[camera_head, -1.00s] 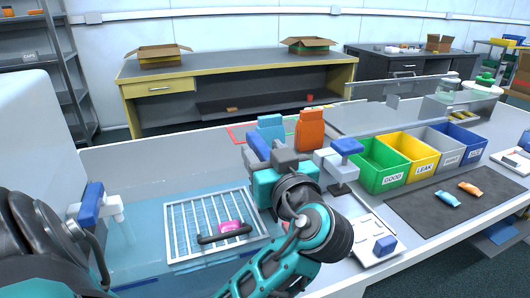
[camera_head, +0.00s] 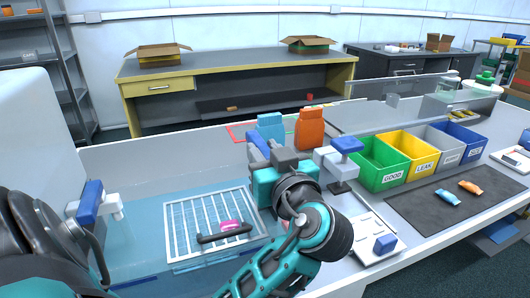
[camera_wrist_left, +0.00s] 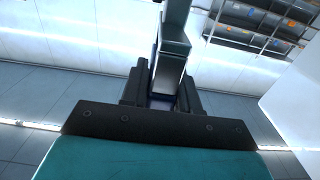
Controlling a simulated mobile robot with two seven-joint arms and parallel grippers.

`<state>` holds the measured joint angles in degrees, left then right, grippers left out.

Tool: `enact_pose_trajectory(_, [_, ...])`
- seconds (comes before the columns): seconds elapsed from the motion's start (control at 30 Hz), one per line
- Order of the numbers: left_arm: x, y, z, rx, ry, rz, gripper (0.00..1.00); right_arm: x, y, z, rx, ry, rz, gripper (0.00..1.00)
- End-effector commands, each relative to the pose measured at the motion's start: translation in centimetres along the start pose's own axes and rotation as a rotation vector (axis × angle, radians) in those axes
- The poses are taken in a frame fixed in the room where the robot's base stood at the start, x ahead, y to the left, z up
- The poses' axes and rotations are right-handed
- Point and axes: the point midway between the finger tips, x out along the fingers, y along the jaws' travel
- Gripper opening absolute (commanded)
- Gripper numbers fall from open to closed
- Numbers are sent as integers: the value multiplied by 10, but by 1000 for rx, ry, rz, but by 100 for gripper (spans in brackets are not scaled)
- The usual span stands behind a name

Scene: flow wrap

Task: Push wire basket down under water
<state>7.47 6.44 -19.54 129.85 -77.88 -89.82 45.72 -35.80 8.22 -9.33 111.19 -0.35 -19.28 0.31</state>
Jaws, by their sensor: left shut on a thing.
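The wire basket (camera_head: 180,232) is a white grid lying in the clear, blue-tinted water tank (camera_head: 130,262), at lower left in the head view. It has a black bar handle (camera_head: 224,236), and a pink packet (camera_head: 230,226) shows at the handle. I cannot tell how deep the grid lies. My left gripper (camera_head: 286,160) is at the right end of the tank, to the right of the basket and apart from its handle. In the left wrist view its dark fingers (camera_wrist_left: 162,88) are shut on a grey upright part. My own arm partly hides that part in the head view.
Blue-and-grey fittings stand at the tank's left (camera_head: 92,205) and right of my gripper (camera_head: 345,150). Green (camera_head: 372,170), yellow (camera_head: 404,152), grey and blue bins stand right, by a dark mat (camera_head: 420,205) with two packets.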

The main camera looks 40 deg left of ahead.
Motion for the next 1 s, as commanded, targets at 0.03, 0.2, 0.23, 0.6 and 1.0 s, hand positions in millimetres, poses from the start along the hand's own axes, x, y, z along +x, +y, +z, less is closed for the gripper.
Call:
enact_pose_trajectory(0.03, [0, 0, 9, -1, -1, -1, 0, 5, 0, 7, 1, -1, -1, 86])
enact_pose_trajectory(0.2, [0, 0, 30, -2, -2, -1, 0, 16, -3, 24, 4, -11, -5, 86])
enact_pose_trajectory(0.23, [0, 0, 33, -2, -2, -2, 0, 18, -3, 27, 4, -12, -6, 86])
enact_pose_trajectory(0.6, [0, 0, 38, 4, -7, -2, 0, 19, -9, 18, 6, 10, -18, 86])
enact_pose_trajectory(1.0, [0, 0, 36, 0, -2, -1, 51, 20, -6, 19, 5, 6, -12, 86])
